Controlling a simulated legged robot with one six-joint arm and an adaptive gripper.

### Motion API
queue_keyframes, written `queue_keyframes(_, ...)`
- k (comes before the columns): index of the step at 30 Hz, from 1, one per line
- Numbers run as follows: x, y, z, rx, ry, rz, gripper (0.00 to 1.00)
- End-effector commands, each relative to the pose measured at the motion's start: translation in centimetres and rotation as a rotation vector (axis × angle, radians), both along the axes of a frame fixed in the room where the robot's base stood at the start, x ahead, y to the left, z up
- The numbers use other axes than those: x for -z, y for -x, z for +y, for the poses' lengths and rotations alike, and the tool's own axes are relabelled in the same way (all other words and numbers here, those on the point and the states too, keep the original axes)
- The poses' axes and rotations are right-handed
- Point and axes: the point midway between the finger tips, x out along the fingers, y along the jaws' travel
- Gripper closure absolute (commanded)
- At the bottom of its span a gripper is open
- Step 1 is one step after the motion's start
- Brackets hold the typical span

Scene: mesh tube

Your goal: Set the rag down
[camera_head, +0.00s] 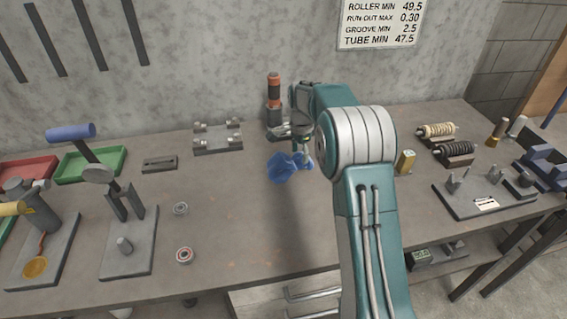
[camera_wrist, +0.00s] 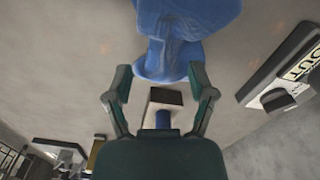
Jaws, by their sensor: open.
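The rag (camera_head: 282,168) is a crumpled blue cloth near the middle of the workbench, below my gripper (camera_head: 302,148). In the wrist view the rag (camera_wrist: 186,28) fills the top middle, with its lower edge near the fingertips of my gripper (camera_wrist: 160,72). The two fingers are spread apart and not closed on the cloth. I cannot tell whether a finger still touches it. My gripper and arm partly cover the rag's surroundings in the head view.
An orange and black cylinder (camera_head: 273,98) stands behind the rag. A grey roller fixture (camera_head: 217,139) is at the back left, and a small yellow block (camera_head: 405,161) is right of my arm. Two bearing rings (camera_head: 181,208) (camera_head: 184,255) lie front left. Bench between them and the rag is clear.

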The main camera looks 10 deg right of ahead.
Motion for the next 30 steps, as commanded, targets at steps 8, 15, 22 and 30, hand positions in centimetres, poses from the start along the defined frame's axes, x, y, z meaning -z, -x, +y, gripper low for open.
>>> queue_keyframes(8, -3.1, 0.7, -1.1, 0.002, 0.0, -0.003, 0.29)
queue_keyframes(15, -6.6, 1.5, -2.4, 0.001, 0.001, -0.001, 0.29)
queue_keyframes(22, -7.2, 1.6, -2.5, 0.0, -0.001, 0.001, 0.51)
queue_keyframes(30, -6.1, 0.6, 0.3, -0.005, 0.0, 0.002, 1.0)
